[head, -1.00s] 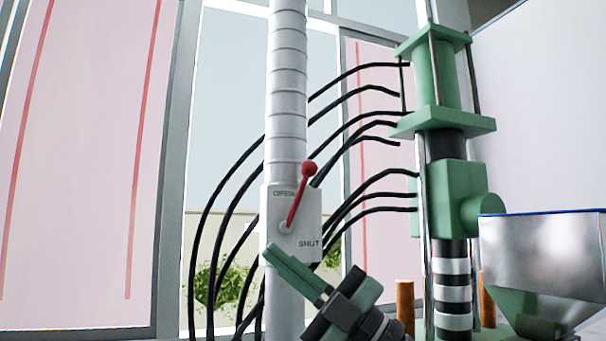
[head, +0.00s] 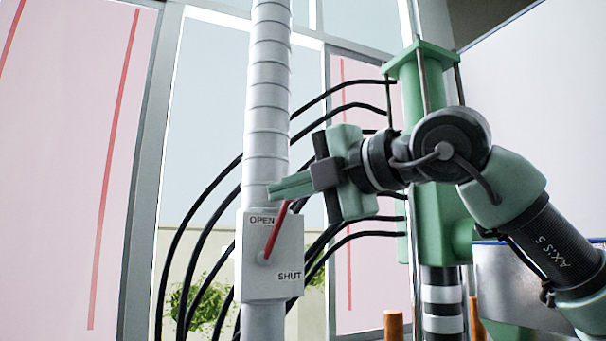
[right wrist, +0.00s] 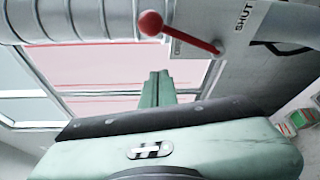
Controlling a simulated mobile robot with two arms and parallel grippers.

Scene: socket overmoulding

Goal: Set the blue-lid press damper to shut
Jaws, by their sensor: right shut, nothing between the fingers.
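The damper box (head: 270,280) is a grey box on the ribbed duct, labelled OPEN at its upper left and SHUT at its lower right. Its red lever (head: 272,240) points up and slightly right, beside the OPEN label. My right gripper (head: 275,188) is shut and empty, its green fingers across the lever's top end. The knob is hidden there in the head view. In the right wrist view the red knob (right wrist: 151,23) shows beyond the shut fingertips (right wrist: 158,76); I cannot tell whether they touch. My left gripper is not in view.
The grey duct (head: 268,100) rises above the box. Black hoses (head: 195,205) curve behind it to the green press (head: 437,220). A metal hopper with a blue rim (head: 510,270) stands at right, partly behind my right arm.

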